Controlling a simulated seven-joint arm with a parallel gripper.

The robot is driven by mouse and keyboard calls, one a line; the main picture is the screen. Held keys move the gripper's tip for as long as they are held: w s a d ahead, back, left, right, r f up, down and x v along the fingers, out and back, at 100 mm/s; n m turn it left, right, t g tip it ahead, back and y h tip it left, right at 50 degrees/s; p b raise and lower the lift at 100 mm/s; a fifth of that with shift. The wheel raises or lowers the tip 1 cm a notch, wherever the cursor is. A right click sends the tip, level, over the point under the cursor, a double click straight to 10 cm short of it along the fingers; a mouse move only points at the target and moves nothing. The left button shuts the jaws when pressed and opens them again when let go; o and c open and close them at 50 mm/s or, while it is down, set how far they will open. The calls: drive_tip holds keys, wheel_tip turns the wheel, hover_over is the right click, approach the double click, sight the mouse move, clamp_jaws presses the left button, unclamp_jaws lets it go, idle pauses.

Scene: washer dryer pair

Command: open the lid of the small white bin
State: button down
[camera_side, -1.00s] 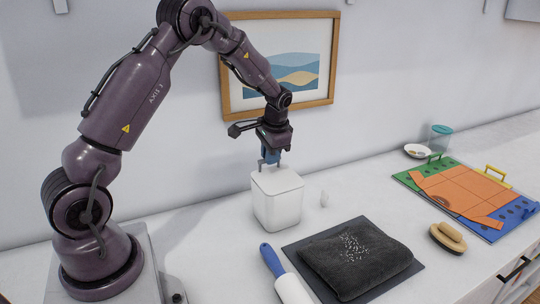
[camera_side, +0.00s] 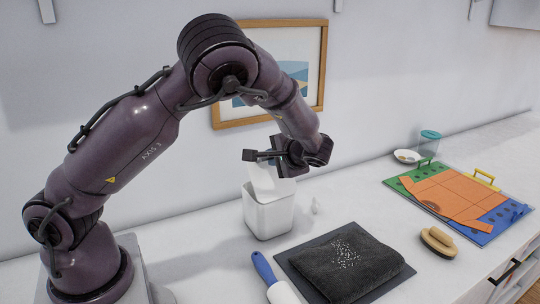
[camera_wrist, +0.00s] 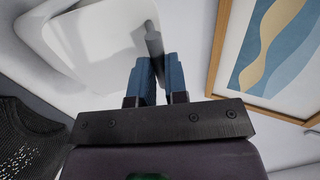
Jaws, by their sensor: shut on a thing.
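The small white bin (camera_side: 268,216) stands on the counter in the middle of the side view. Its white lid (camera_side: 262,179) is tilted up steeply above the bin's rim, so the bin is open at the top. My gripper (camera_wrist: 160,72) is shut on a thin grey handle (camera_wrist: 152,38) that stands out from the lid. In the wrist view the blue fingers are close together with the handle between them, and the pale lid fills the upper left. In the side view my gripper (camera_side: 284,166) is at the lid's right side, its fingertips mostly hidden.
A dark folded knit (camera_side: 350,268) with white specks lies on a dark mat in front. A blue-handled roller (camera_side: 264,268) lies beside it. A brush (camera_side: 438,242) and a coloured folding board (camera_side: 398,184) are at right. A framed picture (camera_side: 216,90) is on the wall behind.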

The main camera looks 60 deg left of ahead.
drive_tip(key=d+f+y, duration=0.3)
drive_tip(key=d+y, duration=0.6)
drive_tip(key=d, duration=0.1)
drive_tip(key=shift+w+f, duration=0.15)
drive_tip(key=shift+a+f, duration=0.1)
drive_tip(key=shift+f, duration=0.05)
idle(0.4)
drive_tip(key=c, duration=1.1)
unclamp_jaws()
drive_tip(key=v, duration=1.3)
drive_tip(key=shift+w+f, duration=0.1)
drive_tip(key=shift+f, duration=0.05)
